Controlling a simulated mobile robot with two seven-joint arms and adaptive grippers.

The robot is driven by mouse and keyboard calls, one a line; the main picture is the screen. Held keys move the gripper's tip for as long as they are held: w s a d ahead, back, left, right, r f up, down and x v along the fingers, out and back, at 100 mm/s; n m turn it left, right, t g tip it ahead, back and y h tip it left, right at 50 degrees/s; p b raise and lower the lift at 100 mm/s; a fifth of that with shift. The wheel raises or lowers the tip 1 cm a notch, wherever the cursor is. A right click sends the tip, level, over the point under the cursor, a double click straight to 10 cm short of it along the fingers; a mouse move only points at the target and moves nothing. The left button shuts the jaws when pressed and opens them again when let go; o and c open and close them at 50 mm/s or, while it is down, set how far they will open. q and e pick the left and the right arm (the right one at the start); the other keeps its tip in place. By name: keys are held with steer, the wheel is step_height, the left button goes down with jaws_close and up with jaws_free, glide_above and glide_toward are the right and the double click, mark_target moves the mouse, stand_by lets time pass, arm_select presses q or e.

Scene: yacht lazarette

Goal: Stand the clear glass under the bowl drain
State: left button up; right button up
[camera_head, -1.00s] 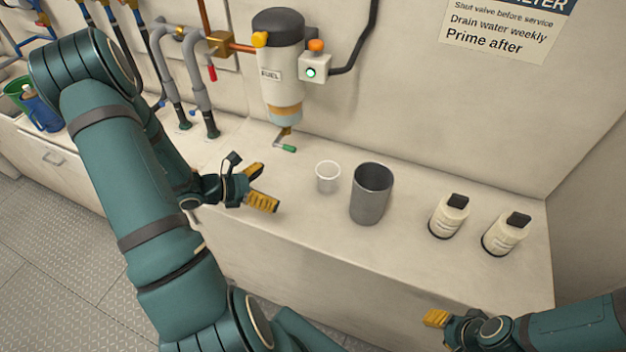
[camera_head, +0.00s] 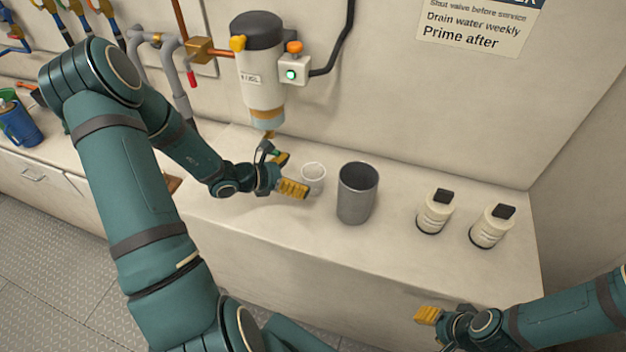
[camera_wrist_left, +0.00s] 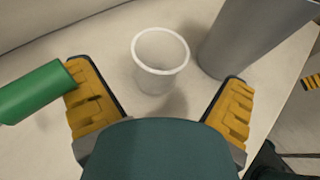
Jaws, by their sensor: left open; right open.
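The clear glass (camera_head: 314,176) stands upright on the counter, just right of my left gripper (camera_head: 288,174). In the left wrist view the glass (camera_wrist_left: 160,62) is ahead of and between the two open yellow fingers (camera_wrist_left: 160,105), not held. The filter bowl (camera_head: 267,117) hangs on the wall above and left of the glass. Its drain (camera_head: 270,135) is partly hidden by my left gripper. A green drain handle (camera_wrist_left: 35,92) shows close to the left finger in the left wrist view. My right gripper (camera_head: 428,318) is open and empty in front of the counter at the lower right.
A grey metal cup (camera_head: 357,195) stands close right of the glass and also shows in the left wrist view (camera_wrist_left: 245,40). Two white bottles with black caps (camera_head: 435,215) (camera_head: 492,229) stand farther right. Pipes (camera_head: 172,75) rise at the left. The counter between cup and bottles is clear.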

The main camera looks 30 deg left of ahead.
mark_target(306, 174)
arm_select(q)
steer(key=x, duration=0.5)
steer(key=shift+w+d+b, duration=0.1)
steer(key=shift+b, duration=0.2)
steer(key=c, duration=1.3)
